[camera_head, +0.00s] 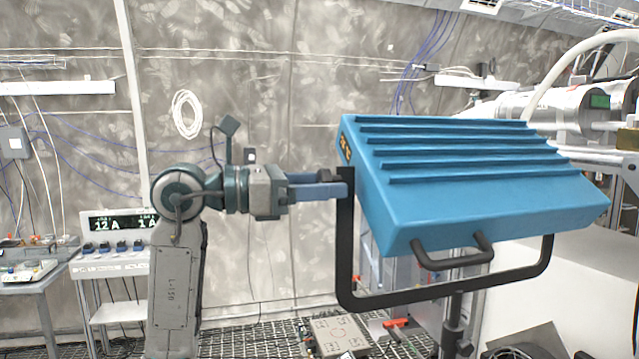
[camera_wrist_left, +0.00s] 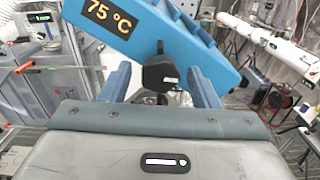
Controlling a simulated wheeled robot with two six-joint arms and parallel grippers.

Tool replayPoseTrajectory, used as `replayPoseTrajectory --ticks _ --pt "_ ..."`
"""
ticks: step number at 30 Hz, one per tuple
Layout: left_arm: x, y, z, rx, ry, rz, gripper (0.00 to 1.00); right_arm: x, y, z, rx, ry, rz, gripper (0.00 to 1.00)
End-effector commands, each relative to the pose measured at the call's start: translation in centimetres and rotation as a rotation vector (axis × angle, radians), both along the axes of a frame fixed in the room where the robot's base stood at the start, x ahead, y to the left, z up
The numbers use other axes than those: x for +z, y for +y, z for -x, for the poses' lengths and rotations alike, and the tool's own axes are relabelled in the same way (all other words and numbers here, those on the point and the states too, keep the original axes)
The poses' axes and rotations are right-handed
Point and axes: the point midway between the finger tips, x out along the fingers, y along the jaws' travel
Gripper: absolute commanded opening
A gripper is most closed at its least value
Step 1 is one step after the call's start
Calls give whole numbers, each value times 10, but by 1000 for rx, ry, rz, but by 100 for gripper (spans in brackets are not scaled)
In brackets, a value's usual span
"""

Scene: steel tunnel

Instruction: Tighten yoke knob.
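A blue finned lamp housing (camera_head: 460,165) sits tilted in a black U-shaped yoke (camera_head: 345,250) on a stand. My left gripper (camera_head: 318,188) reaches in from the left. In the left wrist view its blue fingers (camera_wrist_left: 160,85) stand on either side of the knob, open, with gaps on both sides. My right gripper is not in view.
A black handle (camera_head: 452,258) juts from the housing's lower front edge. A table with a power supply showing 12 A (camera_head: 115,222) stands at left. Large white pipes (camera_head: 545,105) are at right. Grating and a flat box (camera_head: 338,335) lie below.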

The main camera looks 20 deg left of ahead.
Motion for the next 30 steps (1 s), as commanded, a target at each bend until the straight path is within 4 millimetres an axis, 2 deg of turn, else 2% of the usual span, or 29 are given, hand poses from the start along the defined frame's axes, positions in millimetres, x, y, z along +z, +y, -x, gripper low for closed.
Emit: replayPoseTrajectory --ticks 1,6,7,20,30 --pt "0 0 0 0 0 0 47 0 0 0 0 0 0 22" --pt "0 0 0 0 0 0 13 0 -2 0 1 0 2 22" --pt "0 0 0 0 0 0 12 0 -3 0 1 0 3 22" --pt "-2 1 0 1 -74 -48 12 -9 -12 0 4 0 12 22" --pt "-2 1 -2 0 -304 -203 12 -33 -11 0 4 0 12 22"
